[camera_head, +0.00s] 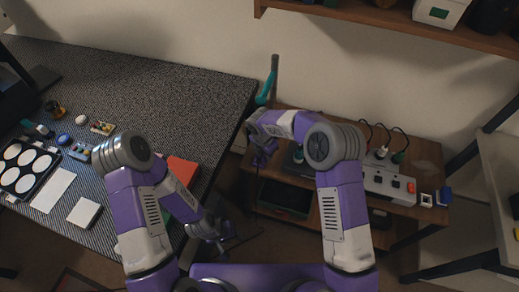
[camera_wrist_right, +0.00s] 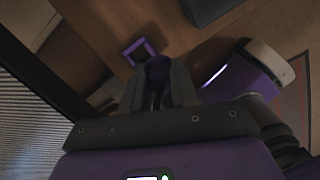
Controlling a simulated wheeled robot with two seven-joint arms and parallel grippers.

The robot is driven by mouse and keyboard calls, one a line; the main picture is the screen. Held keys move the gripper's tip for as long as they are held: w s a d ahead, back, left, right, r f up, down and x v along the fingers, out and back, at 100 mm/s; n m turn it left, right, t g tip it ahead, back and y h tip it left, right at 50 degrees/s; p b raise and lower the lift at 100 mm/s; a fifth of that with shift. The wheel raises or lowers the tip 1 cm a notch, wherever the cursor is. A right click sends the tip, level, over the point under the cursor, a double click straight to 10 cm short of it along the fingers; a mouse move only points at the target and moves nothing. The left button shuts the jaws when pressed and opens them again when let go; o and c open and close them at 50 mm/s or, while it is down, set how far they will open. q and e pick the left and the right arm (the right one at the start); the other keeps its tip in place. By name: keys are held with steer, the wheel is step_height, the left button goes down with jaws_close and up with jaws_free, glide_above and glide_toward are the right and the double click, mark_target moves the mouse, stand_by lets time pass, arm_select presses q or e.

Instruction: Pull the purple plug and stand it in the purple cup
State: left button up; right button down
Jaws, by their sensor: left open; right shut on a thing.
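My right gripper (camera_wrist_right: 157,88) is shut on the purple plug (camera_wrist_right: 158,70), which sits between its dark fingers in the right wrist view. The square purple cup (camera_wrist_right: 131,53) shows just beyond the plug, its opening towards the camera. Whether the plug touches the cup or is over it, I cannot tell. In the head view the right gripper (camera_head: 262,155) is at the left end of the small wooden table; the plug and cup are too small and dark to make out there. My left gripper (camera_head: 222,236) is open and empty, low beside the dark desk.
A white power strip (camera_head: 376,184) with a red switch and white and green plugs lies on the wooden table (camera_head: 425,219). The desk (camera_head: 180,90) at left holds a tray of white discs (camera_head: 25,165), small parts and a red box (camera_head: 183,170). A shelf hangs above.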

steer(key=shift+w+a+f+n+t+b, duration=0.15)
steer(key=shift+w+a+f+n+b, duration=0.5)
steer(key=shift+n+b, duration=0.6)
steer(key=shift+w+a+f+n+t+b, duration=0.15)
steer(key=shift+w+a+f+n+b, duration=0.45)
steer(key=shift+n+b, duration=0.6)
steer(key=shift+d, duration=0.1)
steer(key=shift+w+p, duration=0.1)
steer(key=shift+p, duration=0.2)
steer(key=shift+f+b, duration=0.65)
steer(key=shift+f, duration=0.85)
stand_by(0.3)
steer(key=c, duration=0.8)
jaws_free()
